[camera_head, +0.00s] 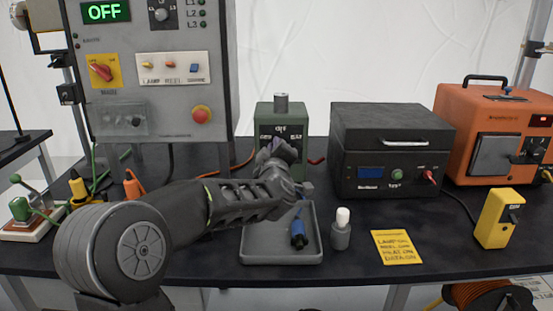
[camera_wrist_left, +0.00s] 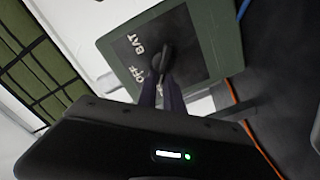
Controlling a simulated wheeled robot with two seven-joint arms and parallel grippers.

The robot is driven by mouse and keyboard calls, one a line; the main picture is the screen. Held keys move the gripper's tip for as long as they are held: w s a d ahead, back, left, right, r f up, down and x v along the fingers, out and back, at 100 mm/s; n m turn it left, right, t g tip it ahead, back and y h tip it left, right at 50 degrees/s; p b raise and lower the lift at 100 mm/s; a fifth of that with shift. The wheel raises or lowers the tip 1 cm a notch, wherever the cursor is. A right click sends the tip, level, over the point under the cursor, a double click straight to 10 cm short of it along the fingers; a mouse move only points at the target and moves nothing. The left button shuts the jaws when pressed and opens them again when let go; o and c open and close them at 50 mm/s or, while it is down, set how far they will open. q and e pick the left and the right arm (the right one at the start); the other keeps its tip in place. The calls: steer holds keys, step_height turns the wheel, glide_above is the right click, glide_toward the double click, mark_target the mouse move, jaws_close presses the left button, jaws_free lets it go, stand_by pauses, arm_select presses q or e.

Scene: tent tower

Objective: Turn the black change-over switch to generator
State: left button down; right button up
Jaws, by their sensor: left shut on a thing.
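The green switch box (camera_head: 283,112) stands at the middle back of the table, with a white OFF mark at the top of its dark face and smaller marks to either side. In the left wrist view the green box (camera_wrist_left: 222,30) shows OFF and BAT lettering beside the black change-over switch (camera_wrist_left: 163,56). My left gripper (camera_head: 276,150) is in front of the box face and hides the switch in the head view. In the left wrist view its fingers (camera_wrist_left: 165,88) are shut on the switch's black handle. Which mark the handle points to is unclear. My right gripper is not in view.
A grey tray (camera_head: 262,254) with a blue-and-black tool lies below my left arm. A white-capped bottle (camera_head: 341,230), a yellow note (camera_head: 396,247) and a yellow meter (camera_head: 497,218) are to its right. A black unit (camera_head: 388,120) stands right of the box; a grey panel (camera_head: 150,75) is left.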

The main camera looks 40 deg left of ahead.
arm_select(q)
steer(key=shift+a+f+n+b, duration=0.1)
steer(key=shift+f+n+b, duration=0.1)
steer(key=shift+n+b, duration=0.75)
steer(key=c, duration=1.5)
jaws_free()
steer(key=shift+s, duration=0.1)
steer(key=v, duration=0.7)
steer(key=shift+s+d, duration=0.25)
steer(key=shift+s, duration=0.05)
